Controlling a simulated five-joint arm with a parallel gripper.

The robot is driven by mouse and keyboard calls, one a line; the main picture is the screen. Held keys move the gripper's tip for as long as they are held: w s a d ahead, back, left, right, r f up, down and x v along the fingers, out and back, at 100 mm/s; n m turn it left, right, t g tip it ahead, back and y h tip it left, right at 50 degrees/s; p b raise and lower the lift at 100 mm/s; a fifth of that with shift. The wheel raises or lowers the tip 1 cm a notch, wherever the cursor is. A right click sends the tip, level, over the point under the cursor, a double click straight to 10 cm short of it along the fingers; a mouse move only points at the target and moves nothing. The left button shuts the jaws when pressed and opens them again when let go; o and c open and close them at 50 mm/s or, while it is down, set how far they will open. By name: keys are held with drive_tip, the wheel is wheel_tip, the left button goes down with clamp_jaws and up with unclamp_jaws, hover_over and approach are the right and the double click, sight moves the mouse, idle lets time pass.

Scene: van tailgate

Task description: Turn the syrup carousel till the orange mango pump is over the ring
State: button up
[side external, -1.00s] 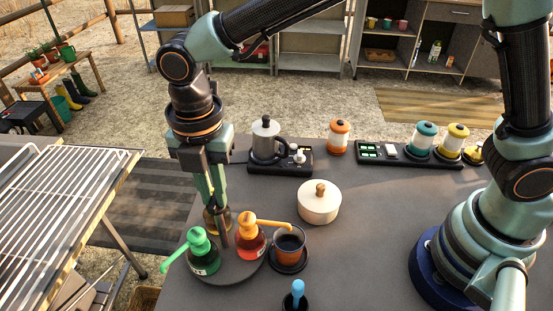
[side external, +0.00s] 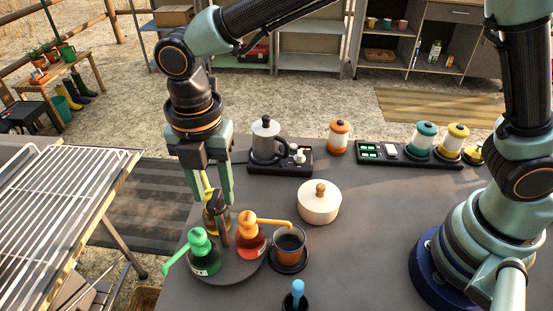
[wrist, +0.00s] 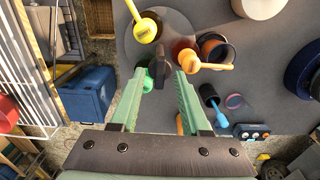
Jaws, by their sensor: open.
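The syrup carousel (side external: 232,279) is a dark round turntable bearing green (side external: 203,258), orange (side external: 249,240) and yellow (side external: 206,190) pumps on bottles. The orange pump's spout points right and its tip is above a dark cup (side external: 289,258); the wrist view also shows this orange spout (wrist: 210,66) over the cup. The cup stands on a dark round base, perhaps the ring (side external: 291,270). A dark upright post (side external: 222,230) rises from the carousel. My gripper (side external: 212,203) is open and empty above it; the wrist view shows the post between the fingertips (wrist: 160,73).
A white lidded pot (side external: 319,206) stands behind the cup. A small dark holder with a blue top (side external: 297,298) is at the front. A metal moka pot (side external: 267,140) and coloured canisters line the back. A wire rack (side external: 70,215) is left of the table.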

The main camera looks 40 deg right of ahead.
wheel_tip(320, 180, up, 12)
drive_tip(key=shift+f, duration=0.2)
idle(0.4)
drive_tip(key=w+d+r+m+t+y, duration=0.1)
drive_tip(key=d+r+m+t, duration=0.1)
drive_tip(key=d+m, duration=1.2)
drive_tip(key=s+d+f+m+t, duration=0.1)
drive_tip(key=s+d+f+m, duration=0.1)
drive_tip(key=d+m, duration=0.4)
drive_tip(key=s+d+f+m+t+h, duration=0.1)
drive_tip(key=s+d+f+m+t, duration=0.1)
drive_tip(key=d+m, duration=0.4)
drive_tip(key=s+d, duration=0.1)
drive_tip(key=d, duration=0.3)
drive_tip(key=shift+s+f+m+t, duration=0.15)
drive_tip(key=shift+s+m+t, duration=0.05)
drive_tip(key=shift+m+t, duration=0.1)
